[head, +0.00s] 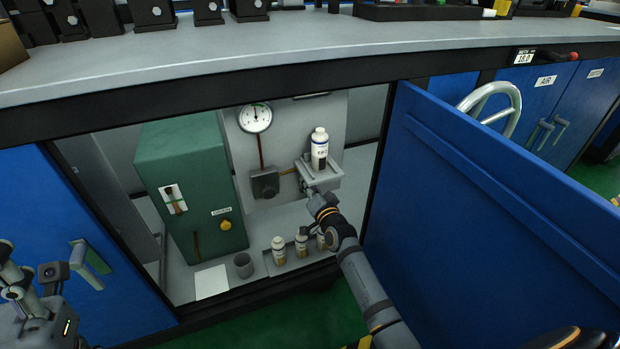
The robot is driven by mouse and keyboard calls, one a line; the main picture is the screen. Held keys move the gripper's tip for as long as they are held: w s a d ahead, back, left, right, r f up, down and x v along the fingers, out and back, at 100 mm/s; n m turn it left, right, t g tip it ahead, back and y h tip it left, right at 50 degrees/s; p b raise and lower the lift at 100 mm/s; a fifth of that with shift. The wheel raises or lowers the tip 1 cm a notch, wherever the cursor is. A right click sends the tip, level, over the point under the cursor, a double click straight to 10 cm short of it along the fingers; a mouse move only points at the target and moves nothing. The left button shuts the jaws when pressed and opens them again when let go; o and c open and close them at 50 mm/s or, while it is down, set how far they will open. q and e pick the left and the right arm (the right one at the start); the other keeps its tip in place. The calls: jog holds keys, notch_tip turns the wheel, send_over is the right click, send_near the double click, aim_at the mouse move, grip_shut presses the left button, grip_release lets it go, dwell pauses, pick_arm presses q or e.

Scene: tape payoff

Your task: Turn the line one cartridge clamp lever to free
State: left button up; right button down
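A white cartridge (319,149) with a dark label stands upright on a small grey bracket (330,176) on the back panel inside the open cabinet. My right arm reaches in from the lower right. My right gripper (309,188) is at the front left underside of the bracket, just below the cartridge. Its fingers are small and partly hidden, so I cannot tell whether they are open or touching anything. The clamp lever cannot be made out clearly; the gripper covers that area. My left gripper (18,290) is at the lower left edge, outside the cabinet, its fingers unclear.
A green tank (190,180) with a yellow knob fills the cabinet's left. A gauge (255,118) and valve box (265,184) are left of the bracket. Several bottles (279,251) and a grey cup (243,266) stand on the floor. The blue door (490,190) stands open at right.

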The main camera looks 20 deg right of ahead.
jog(key=m+p, duration=0.1)
jog(key=m, duration=0.1)
jog(key=r+m+p, duration=0.1)
jog(key=m, duration=0.1)
jog(key=shift+a+r, duration=0.2)
jog(key=shift+a, duration=0.2)
jog(key=shift+a+r+m+p, duration=0.1)
jog(key=shift+r+m+p, duration=0.2)
jog(key=shift+m, duration=0.55)
jog(key=shift+r+m+p, duration=0.1)
jog(key=shift+m+p, duration=0.25)
jog(key=shift+m, duration=0.5)
jog(key=c, duration=1.3)
grip_release()
jog(key=s, duration=1.2)
jog(key=shift+d, duration=0.2)
